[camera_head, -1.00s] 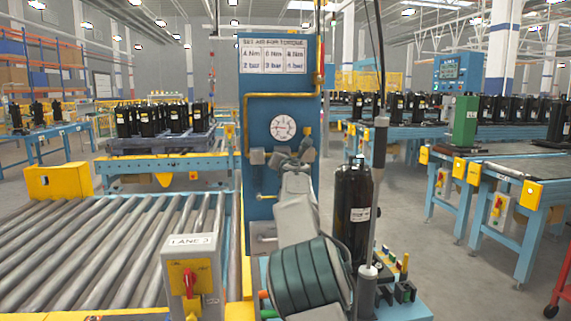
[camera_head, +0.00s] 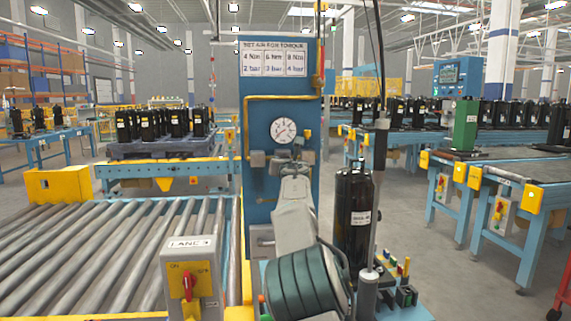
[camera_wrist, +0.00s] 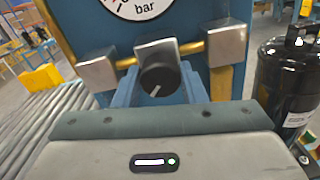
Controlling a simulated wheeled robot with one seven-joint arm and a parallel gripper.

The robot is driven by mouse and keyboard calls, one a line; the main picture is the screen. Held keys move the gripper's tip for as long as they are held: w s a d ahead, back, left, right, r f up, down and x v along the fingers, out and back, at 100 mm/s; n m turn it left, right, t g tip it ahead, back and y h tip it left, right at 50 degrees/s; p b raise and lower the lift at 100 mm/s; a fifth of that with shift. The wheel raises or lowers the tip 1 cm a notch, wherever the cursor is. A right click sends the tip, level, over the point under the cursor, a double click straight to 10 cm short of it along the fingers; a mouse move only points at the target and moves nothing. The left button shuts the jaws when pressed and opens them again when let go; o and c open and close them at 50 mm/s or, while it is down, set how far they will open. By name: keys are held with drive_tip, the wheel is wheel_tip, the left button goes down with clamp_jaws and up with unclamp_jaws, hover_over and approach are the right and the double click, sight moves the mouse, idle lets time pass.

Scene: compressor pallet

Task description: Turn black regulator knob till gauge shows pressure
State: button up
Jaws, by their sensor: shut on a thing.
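The black regulator knob (camera_wrist: 160,78) sits on a grey block on the blue panel (camera_head: 262,197), with a pale pointer line slanting on its face. My gripper (camera_wrist: 160,92) has its blue fingers on both sides of the knob and is shut on it. In the head view my arm hides the knob. The round white gauge (camera_head: 283,130) is above it; its needle is small and its exact reading cannot be told. Only the gauge's lower rim with "bar" shows in the wrist view (camera_wrist: 145,6). A sheet (camera_head: 277,58) above lists Nm and bar values.
Grey fittings and yellow pipe (camera_wrist: 127,63) flank the knob. A black compressor (camera_head: 352,215) stands close to the right of my arm, beside a hanging driver pole (camera_head: 378,160). A roller conveyor (camera_head: 95,250) and a switch box (camera_head: 190,280) lie left.

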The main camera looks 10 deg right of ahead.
drive_tip(key=o, duration=1)
drive_tip(key=shift+a, duration=0.1)
drive_tip(key=shift+s, duration=0.1)
drive_tip(key=s+b, duration=0.4)
drive_tip(key=s, duration=0.3)
drive_tip(key=s+b, duration=0.4)
drive_tip(key=s, duration=0.2)
drive_tip(key=shift+s+a, duration=0.2)
drive_tip(key=shift+s, duration=0.15)
